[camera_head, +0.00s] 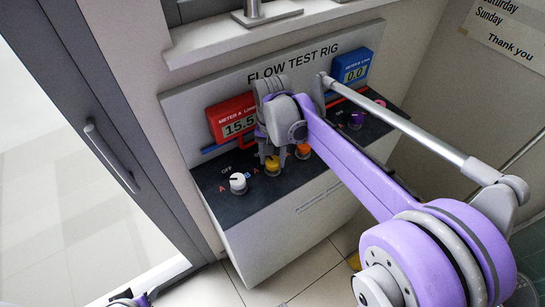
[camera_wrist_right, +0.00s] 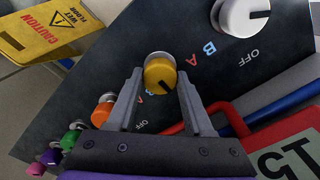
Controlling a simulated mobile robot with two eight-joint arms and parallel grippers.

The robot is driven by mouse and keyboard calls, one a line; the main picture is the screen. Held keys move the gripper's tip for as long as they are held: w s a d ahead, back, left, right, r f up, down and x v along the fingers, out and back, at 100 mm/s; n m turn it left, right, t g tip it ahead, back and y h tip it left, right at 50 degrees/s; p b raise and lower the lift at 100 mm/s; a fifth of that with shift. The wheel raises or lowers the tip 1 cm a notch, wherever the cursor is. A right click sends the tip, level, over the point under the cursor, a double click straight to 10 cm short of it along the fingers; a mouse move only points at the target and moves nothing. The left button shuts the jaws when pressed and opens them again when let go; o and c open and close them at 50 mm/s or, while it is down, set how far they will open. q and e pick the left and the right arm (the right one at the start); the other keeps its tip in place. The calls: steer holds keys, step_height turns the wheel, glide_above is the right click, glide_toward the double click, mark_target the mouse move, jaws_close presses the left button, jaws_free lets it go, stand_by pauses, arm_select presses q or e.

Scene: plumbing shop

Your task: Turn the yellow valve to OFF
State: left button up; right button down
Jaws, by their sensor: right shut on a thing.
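The yellow valve (camera_head: 272,164) is a round knob on the dark sloping panel of the flow test rig. It also shows in the right wrist view (camera_wrist_right: 160,72), with a dark pointer mark toward its lower right. Letters A and OFF are printed beside it, partly hidden by the fingers. My right gripper (camera_head: 268,155) reaches down from above, and in the right wrist view its fingers (camera_wrist_right: 160,78) stand on either side of the knob, shut on it. A small part of my left arm shows at the bottom edge of the head view; its jaws cannot be made out.
A white knob (camera_head: 238,183) stands left of the yellow one, an orange knob (camera_head: 303,151) right. Green, purple and pink knobs (camera_wrist_right: 70,140) follow. A red meter (camera_head: 231,117) reads 15.5; a blue meter (camera_head: 356,67) reads 0.0. A yellow wet floor sign (camera_wrist_right: 45,30) stands beyond.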

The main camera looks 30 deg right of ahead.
mark_target(272, 160)
steer(key=shift+c, duration=1.4)
jaws_free()
step_height(272, 160, up, 11)
steer(key=shift+p, duration=0.4)
steer(key=shift+f, duration=0.1)
steer(key=s+a+f+n+t, duration=0.2)
steer(key=s+a+f+n, duration=0.1)
steer(key=s+f, duration=0.3)
steer(key=s+a+f+n+t+p, duration=0.1)
steer(key=s+a+f+n+t, duration=0.2)
steer(key=s+f+n, duration=0.2)
steer(key=s+f, duration=0.2)
steer(key=s, duration=0.2)
steer(key=shift+s+a+f, duration=0.3)
steer(key=shift+s+a, duration=0.05)
